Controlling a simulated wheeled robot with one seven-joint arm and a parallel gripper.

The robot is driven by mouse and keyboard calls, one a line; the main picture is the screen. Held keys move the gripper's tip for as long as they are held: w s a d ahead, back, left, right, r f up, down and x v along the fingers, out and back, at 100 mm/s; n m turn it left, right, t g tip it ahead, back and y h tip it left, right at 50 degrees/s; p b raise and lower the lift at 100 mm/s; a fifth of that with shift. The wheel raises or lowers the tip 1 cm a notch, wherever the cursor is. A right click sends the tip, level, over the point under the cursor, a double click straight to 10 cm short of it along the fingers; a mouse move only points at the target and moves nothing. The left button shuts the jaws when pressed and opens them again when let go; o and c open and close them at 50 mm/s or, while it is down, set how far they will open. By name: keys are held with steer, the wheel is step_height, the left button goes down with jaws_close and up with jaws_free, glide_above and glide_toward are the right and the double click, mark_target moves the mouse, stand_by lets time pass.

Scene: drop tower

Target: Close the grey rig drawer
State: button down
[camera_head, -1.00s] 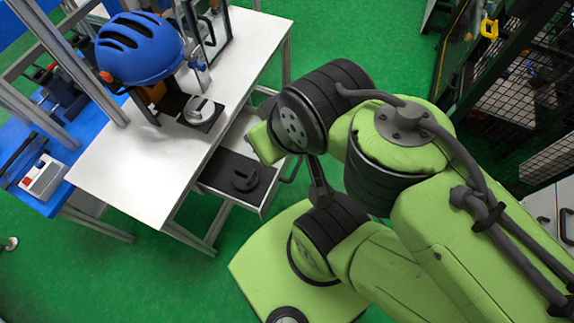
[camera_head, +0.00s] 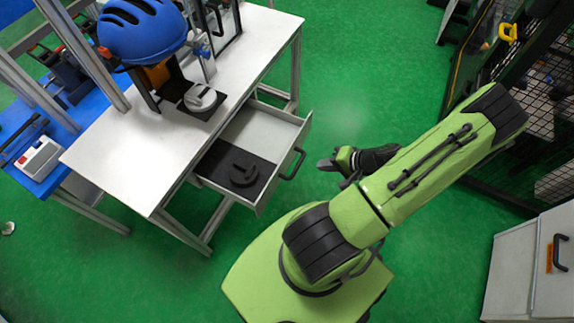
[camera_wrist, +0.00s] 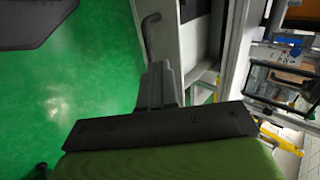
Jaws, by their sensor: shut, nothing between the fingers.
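The grey rig drawer (camera_head: 272,132) stands open, pulled out from under the white workbench (camera_head: 125,165). Its dark bar handle (camera_head: 293,164) is on the front panel, facing right. Inside lie a black mat and a dark round piece (camera_head: 243,174). My gripper (camera_head: 326,164) is shut and empty, a short way to the right of the handle and apart from it in the head view. In the wrist view my shut fingers (camera_wrist: 160,72) point toward the grey drawer front (camera_wrist: 177,45), with the handle (camera_wrist: 149,35) just beyond the tips.
A blue helmet (camera_head: 143,32) on a stand and a round metal piece (camera_head: 200,98) are on the workbench. A grey cabinet (camera_head: 525,270) stands at the lower right, and dark mesh fencing (camera_head: 540,110) at the right. Green floor is clear between bench and fence.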

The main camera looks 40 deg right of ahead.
steer(key=b, duration=0.3)
glide_toward(283, 162)
steer(key=x, duration=0.5)
steer(key=shift+a+f, duration=0.1)
steer(key=shift+f, duration=0.45)
steer(key=shift+w, duration=0.25)
steer(key=shift+w+a, duration=0.1)
steer(key=w+a, duration=0.4)
steer(key=w, duration=0.7)
steer(key=w+a, duration=0.4)
steer(key=w, duration=0.7)
steer(key=shift+w+r+b, duration=0.2)
steer(key=shift+w+b, duration=0.15)
steer(key=shift+b, duration=0.1)
steer(key=shift+a+r, duration=0.1)
steer(key=shift+a, duration=0.05)
